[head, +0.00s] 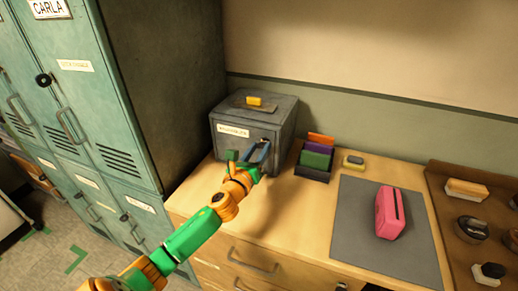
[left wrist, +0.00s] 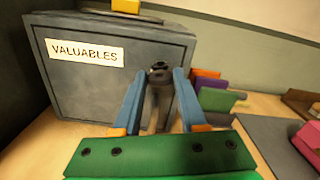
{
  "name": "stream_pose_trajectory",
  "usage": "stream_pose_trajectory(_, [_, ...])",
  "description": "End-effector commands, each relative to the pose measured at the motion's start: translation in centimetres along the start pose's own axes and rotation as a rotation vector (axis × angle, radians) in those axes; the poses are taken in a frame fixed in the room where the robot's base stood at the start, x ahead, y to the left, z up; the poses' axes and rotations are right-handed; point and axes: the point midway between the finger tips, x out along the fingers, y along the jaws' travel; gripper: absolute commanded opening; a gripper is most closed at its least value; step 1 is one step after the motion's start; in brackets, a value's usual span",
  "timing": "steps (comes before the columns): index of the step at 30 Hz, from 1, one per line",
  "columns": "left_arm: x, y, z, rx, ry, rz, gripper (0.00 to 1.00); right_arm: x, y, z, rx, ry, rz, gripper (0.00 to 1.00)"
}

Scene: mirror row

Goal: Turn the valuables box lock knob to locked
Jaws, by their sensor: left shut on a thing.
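The valuables box (head: 241,120) is a grey box with a white label, standing at the left end of the wooden counter. It also fills the left of the left wrist view (left wrist: 100,85), its label reading VALUABLES. My left gripper (head: 262,152) is at the box's front, right of the label. In the left wrist view its two blue fingers (left wrist: 158,90) are closed on the dark lock knob (left wrist: 159,73). The knob's pointing direction is hard to read, as the fingers cover part of it. My right gripper is not in view.
A yellow block (head: 254,100) lies on top of the box. Right of it stand a dark holder (head: 313,173) with coloured cards, a small sponge (head: 353,161) and a pink case (head: 390,212) on a grey mat (head: 350,235). Teal lockers (head: 70,110) rise at left.

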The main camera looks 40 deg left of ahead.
Motion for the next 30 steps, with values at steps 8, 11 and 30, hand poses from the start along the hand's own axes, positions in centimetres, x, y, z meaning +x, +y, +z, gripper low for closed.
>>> stream_pose_trajectory(8, [0.00, 0.10, 0.03, -0.260, 0.001, 0.001, 0.00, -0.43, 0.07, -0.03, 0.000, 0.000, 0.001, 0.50])
stream_pose_trajectory(11, [0.00, 0.10, 0.03, -0.356, 0.000, -0.001, 0.00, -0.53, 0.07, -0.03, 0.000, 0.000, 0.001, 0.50])
stream_pose_trajectory(30, [0.01, 0.28, -0.05, -0.958, -0.001, -0.001, 0.00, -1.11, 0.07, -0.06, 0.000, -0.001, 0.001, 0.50])
